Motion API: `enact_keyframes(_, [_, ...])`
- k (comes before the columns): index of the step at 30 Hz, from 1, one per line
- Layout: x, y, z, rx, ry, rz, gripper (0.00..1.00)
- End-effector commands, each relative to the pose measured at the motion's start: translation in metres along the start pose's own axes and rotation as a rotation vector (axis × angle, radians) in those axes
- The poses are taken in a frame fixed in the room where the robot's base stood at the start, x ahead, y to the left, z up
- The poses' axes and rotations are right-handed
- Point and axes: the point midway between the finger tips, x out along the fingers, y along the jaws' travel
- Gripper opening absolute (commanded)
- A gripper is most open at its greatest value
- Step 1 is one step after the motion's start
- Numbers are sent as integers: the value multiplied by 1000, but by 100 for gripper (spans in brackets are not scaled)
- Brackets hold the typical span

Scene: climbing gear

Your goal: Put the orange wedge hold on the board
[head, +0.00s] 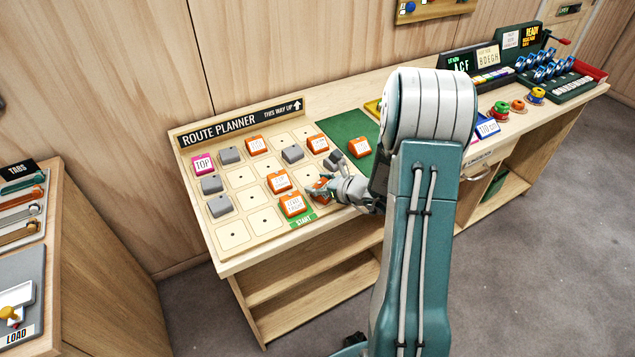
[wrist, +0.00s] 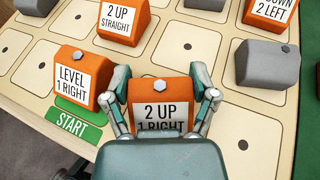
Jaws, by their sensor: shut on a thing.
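My gripper (wrist: 163,105) is shut on an orange wedge hold (wrist: 160,86) labelled "2 UP 1 RIGHT", one finger on each side. In the head view, my gripper (head: 325,187) and this hold (head: 320,184) are low over the front row of the route planner board (head: 238,232), right of the START tile (head: 303,221). I cannot tell whether the hold touches the board. To its left is an orange hold (wrist: 85,78) labelled "LEVEL 1 RIGHT". Beyond it is an orange hold (wrist: 122,20) labelled "2 UP STRAIGHT".
Grey holds (head: 220,205), other orange holds (head: 256,145) and a pink TOP hold (head: 203,163) stand on the board. A green mat (head: 340,126) to the right holds another orange hold (head: 359,147). A grey hold (wrist: 265,63) is close to the right of my gripper.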

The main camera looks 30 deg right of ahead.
Motion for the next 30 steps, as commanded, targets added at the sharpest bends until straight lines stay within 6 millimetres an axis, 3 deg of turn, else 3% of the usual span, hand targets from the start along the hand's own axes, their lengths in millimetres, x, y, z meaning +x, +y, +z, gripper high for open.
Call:
enact_keyframes(1, [1, 0, -2, 1, 0, 0, 27])
enact_keyframes(2, [1, 0, -1, 0, 1, 0, 89])
enact_keyframes(3, [1, 0, -1, 0, 1, 0, 100])
enact_keyframes(17, [0, 0, 1, 0, 0, 0, 100])
enact_keyframes(22, [-22, -1, 1, 1, 0, -4, 100])
enact_keyframes(30, [-79, -1, 1, 1, 0, -5, 100])
